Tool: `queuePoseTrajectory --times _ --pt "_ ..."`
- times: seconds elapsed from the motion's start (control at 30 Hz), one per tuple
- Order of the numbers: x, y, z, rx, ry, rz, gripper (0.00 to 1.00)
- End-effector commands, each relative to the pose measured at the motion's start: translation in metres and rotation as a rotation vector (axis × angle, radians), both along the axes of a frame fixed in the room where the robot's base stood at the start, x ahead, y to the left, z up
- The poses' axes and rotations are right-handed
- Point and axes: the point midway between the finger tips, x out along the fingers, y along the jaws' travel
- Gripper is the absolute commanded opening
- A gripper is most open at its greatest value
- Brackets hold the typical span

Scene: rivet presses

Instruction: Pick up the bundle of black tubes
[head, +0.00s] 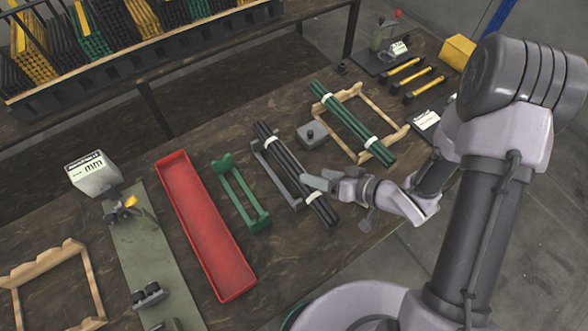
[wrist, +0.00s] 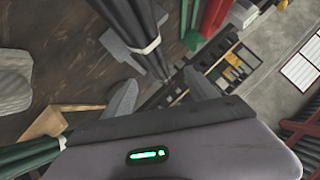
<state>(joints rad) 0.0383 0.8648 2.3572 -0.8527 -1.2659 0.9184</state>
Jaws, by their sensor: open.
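The bundle of black tubes (head: 279,150), tied with white bands, lies across a grey cradle (head: 272,177) on the workbench. My gripper (head: 319,181) is at the bundle's near end, close to the lower white band. In the wrist view the black tubes (wrist: 127,18) run down from the top towards the space between my two fingers (wrist: 160,90). The fingers are apart and nothing is held. Whether a finger touches the tubes cannot be told. My gripper hides a little of the bundle in the head view.
A green tube bundle (head: 345,119) on a wooden frame (head: 396,137) and a grey block (head: 311,135) lie to the right. A green cradle (head: 238,197) and a red tray (head: 207,228) lie to the left. Yellow-handled tools (head: 411,77) lie at the far right.

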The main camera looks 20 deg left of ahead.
Motion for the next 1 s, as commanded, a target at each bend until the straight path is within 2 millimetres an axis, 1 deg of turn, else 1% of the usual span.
queuePoseTrajectory --times 0.03,0.1,0.27,0.4,0.5,0.6,0.77,0.8,0.87,1.0 --pt "0.003 0.011 -0.011 -0.001 0.000 0.005 0.67" --pt "0.008 0.022 -0.018 -0.001 -0.001 0.003 0.67" --pt "0.014 0.037 -0.025 -0.002 -0.001 0.001 0.67" --pt "0.025 0.055 -0.043 -0.002 -0.002 0.002 0.67" --pt "0.032 0.069 -0.051 -0.002 -0.002 0.001 0.67" --pt "0.034 0.075 -0.054 -0.002 0.000 -0.001 0.67" --pt "0.035 0.075 -0.052 -0.002 0.000 -0.002 0.67" --pt "0.035 0.075 -0.052 -0.002 0.000 -0.002 0.65" --pt "0.035 0.075 -0.052 -0.002 0.000 -0.002 0.54" --pt "0.035 0.075 -0.052 -0.002 0.000 -0.002 0.26"
